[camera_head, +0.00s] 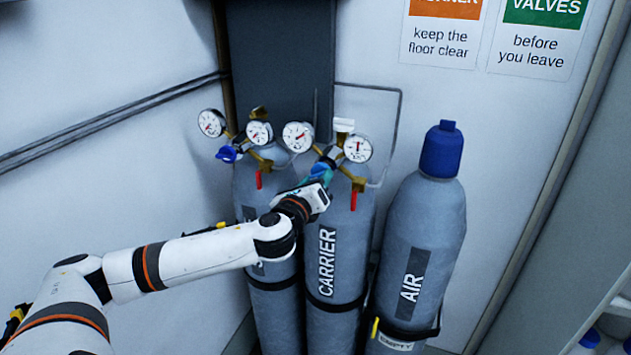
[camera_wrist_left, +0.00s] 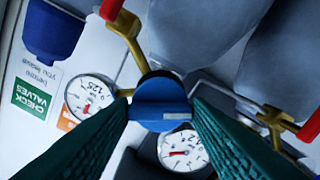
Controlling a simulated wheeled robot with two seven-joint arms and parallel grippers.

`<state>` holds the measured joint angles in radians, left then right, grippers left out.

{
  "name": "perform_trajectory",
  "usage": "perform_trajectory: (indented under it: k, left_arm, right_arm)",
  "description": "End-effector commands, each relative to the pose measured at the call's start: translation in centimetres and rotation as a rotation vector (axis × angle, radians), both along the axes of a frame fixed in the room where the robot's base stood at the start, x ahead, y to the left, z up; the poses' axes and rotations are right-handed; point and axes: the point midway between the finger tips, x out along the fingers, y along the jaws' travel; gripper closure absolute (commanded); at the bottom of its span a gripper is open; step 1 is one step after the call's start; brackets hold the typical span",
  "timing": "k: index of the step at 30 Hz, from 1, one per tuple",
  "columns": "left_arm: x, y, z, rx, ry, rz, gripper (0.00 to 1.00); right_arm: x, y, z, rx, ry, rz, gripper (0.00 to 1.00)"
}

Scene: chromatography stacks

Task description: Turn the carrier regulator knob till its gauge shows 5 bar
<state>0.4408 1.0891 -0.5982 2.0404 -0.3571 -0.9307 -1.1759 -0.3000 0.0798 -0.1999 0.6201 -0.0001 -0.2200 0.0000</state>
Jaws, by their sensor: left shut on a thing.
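The carrier cylinder (camera_head: 327,265) is the grey one in the middle, labelled CARRIER. Its regulator has two round white gauges, a left one (camera_head: 298,136) and a right one (camera_head: 357,148), too small to read surely. My left gripper (camera_head: 321,174) reaches the regulator from the left and is shut on its blue knob, mostly hidden by the gripper in the head view. In the left wrist view the blue knob (camera_wrist_left: 160,103) sits between the green fingers. Both gauges show there, the right one (camera_wrist_left: 90,98) and the left one (camera_wrist_left: 184,151), the latter partly behind a finger. My right gripper is not in view.
Another cylinder (camera_head: 267,250) with its own gauges and blue knob (camera_head: 228,154) stands close on the left. The AIR cylinder (camera_head: 424,240), blue-capped, stands on the right. A red lever (camera_head: 354,201) hangs below the carrier regulator. Signs hang on the wall behind.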

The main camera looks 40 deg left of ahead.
Motion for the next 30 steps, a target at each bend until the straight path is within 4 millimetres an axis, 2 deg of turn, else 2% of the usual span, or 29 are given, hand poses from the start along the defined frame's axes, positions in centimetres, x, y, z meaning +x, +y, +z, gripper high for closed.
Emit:
perform_trajectory:
  k: [7, 8, 11, 12, 20, 23, 26, 30]
  left_arm:
    - [0.0, 0.0, 0.0, 0.000, 0.001, 0.000, 0.79]
    - [0.0, 0.0, 0.0, -0.001, 0.000, -0.001, 0.53]
    - [0.0, 0.0, 0.0, -0.001, -0.001, -0.001, 0.37]
    - [0.0, 0.0, 0.0, -0.001, -0.001, -0.001, 0.35]
    - [-0.1, 0.0, 0.0, -0.001, -0.001, -0.001, 0.35]
    - [-0.7, -0.1, -0.2, 0.001, 0.000, 0.000, 0.35]
    - [-2.1, -0.5, -0.4, 0.002, -0.001, -0.002, 0.35]
    - [-5.0, -1.2, -0.6, 0.004, 0.001, -0.004, 0.35]
  right_arm:
    - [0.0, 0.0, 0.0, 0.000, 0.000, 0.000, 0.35]
    - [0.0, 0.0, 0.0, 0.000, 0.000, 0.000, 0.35]
    - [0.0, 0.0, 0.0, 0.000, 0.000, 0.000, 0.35]
    - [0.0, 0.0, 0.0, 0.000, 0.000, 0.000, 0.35]
    - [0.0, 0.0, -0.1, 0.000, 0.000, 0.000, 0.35]
    - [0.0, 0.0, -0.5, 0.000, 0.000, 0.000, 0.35]
    - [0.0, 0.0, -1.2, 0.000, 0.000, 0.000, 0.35]
    - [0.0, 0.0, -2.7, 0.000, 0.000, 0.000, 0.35]
